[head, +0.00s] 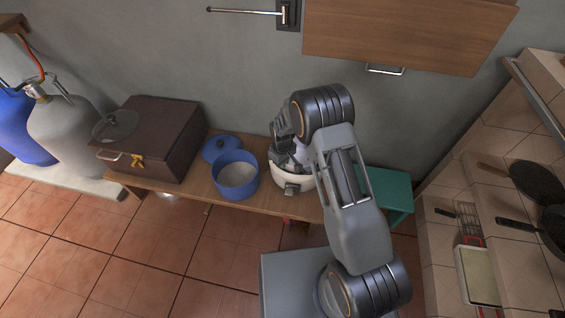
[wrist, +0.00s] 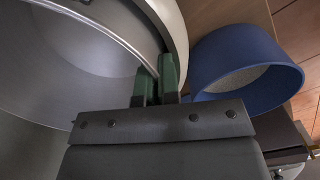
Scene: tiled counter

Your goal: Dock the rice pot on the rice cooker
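The white rice cooker (head: 307,183) stands on the wooden bench, mostly hidden behind my arm. In the wrist view, the silver rice pot (wrist: 85,60) fills the upper left, with the cooker's cream rim (wrist: 176,28) curving around its outer side. The pot appears to be in or just over the cooker; I cannot tell whether it is fully seated. My gripper (wrist: 157,80) has its green fingertips close together on either side of the pot's rim, and looks shut on it. In the head view the gripper is over the cooker, largely hidden by my wrist.
A blue pot (head: 236,187) stands left of the cooker, with a blue lid (head: 222,146) behind it. A brown box (head: 160,135) sits further left on the bench (head: 225,204). A green stool (head: 388,190) is to the right.

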